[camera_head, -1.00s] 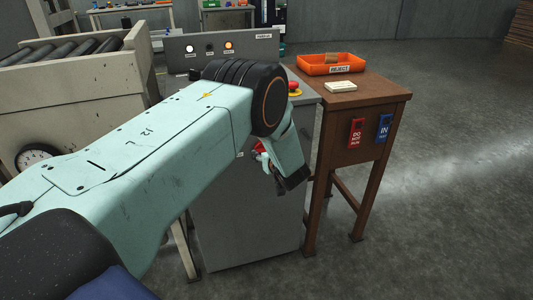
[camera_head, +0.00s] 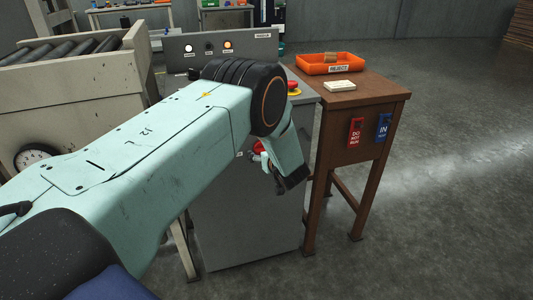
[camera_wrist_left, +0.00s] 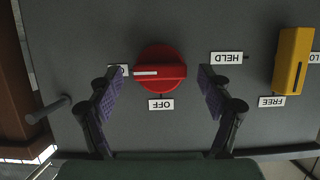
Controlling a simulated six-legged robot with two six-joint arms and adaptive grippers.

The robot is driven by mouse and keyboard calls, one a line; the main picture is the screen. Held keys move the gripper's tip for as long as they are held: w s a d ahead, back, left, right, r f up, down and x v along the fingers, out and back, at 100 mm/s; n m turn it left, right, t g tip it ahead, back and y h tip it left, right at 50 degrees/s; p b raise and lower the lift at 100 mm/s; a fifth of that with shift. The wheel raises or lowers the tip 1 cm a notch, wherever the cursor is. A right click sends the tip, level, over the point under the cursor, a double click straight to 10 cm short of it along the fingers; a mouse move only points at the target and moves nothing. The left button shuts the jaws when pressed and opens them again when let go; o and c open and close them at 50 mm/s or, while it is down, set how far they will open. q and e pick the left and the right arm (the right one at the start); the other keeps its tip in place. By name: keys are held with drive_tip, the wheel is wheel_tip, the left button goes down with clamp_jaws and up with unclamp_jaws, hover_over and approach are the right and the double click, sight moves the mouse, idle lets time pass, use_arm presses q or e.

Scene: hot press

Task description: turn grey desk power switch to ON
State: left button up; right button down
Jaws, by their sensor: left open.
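The grey desk (camera_head: 245,225) stands in the middle of the head view, partly behind my left arm. Its red round power switch (camera_wrist_left: 160,72) is in the left wrist view, with a white pointer line directed left. The pointer faces a small label (camera_wrist_left: 118,70) mostly hidden by a finger, its text unreadable. An upside-down OFF label (camera_wrist_left: 160,104) sits just below the switch. My left gripper (camera_wrist_left: 160,82) is open, with one finger on each side of the switch; I cannot tell if they touch it. My right gripper is not in view.
A yellow handle (camera_wrist_left: 293,62) with HELD and FREE labels is right of the switch. A wooden table (camera_head: 375,95) with an orange reject tray (camera_head: 330,68) stands beside the desk. A roller conveyor (camera_head: 75,75) is at left. Floor at right is clear.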

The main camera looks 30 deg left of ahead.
use_arm(q)
drive_tip(key=v, duration=1.2)
idle(0.3)
drive_tip(key=x, duration=1.2)
